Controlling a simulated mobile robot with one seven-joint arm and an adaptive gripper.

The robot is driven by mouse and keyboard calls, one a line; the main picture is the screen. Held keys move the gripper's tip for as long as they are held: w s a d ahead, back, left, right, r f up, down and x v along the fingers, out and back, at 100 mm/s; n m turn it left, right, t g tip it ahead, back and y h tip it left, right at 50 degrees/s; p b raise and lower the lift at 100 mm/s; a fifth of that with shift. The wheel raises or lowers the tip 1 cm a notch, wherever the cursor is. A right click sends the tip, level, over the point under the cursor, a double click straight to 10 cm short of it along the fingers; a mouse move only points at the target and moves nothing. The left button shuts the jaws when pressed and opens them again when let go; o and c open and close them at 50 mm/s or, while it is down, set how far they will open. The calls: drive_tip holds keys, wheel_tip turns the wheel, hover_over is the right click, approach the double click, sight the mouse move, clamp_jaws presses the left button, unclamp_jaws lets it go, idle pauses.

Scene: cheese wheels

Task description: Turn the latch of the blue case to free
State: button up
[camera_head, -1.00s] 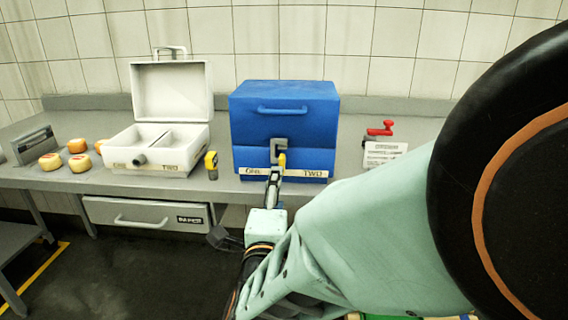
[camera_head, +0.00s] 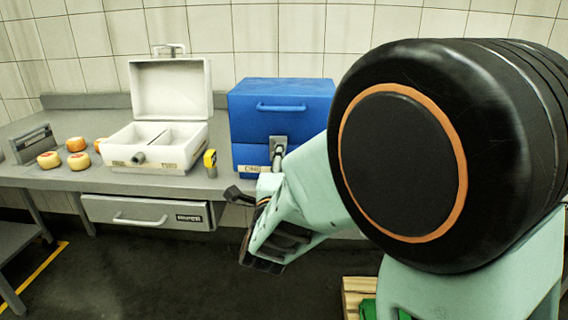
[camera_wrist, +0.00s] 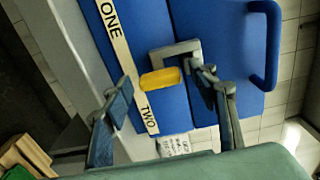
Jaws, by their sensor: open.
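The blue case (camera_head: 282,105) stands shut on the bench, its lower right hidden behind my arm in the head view. Its latch has a grey bracket (camera_wrist: 178,50) and a yellow tab (camera_wrist: 161,80) on the case front, beside the strip marked ONE and TWO (camera_wrist: 121,58). In the head view the grey of the latch (camera_head: 279,140) shows and the yellow is hidden. My gripper (camera_wrist: 165,83) is open, one finger on each side of the yellow tab in the wrist view. I cannot tell whether either finger touches it.
An open white case (camera_head: 150,155) with two compartments stands to the left. A small yellow-and-black object (camera_head: 210,163) sits between the cases. Several cheese wheels (camera_head: 77,144) lie farther left. A drawer (camera_head: 148,212) is under the bench. A paper card (camera_wrist: 173,145) lies beside the blue case.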

drive_tip(key=shift+c, duration=0.6)
drive_tip(key=c, duration=1)
drive_tip(key=shift+c, duration=0.2)
drive_tip(key=n, duration=1.7)
drive_tip(key=shift+n, duration=0.4)
drive_tip(key=shift+c, duration=0.2)
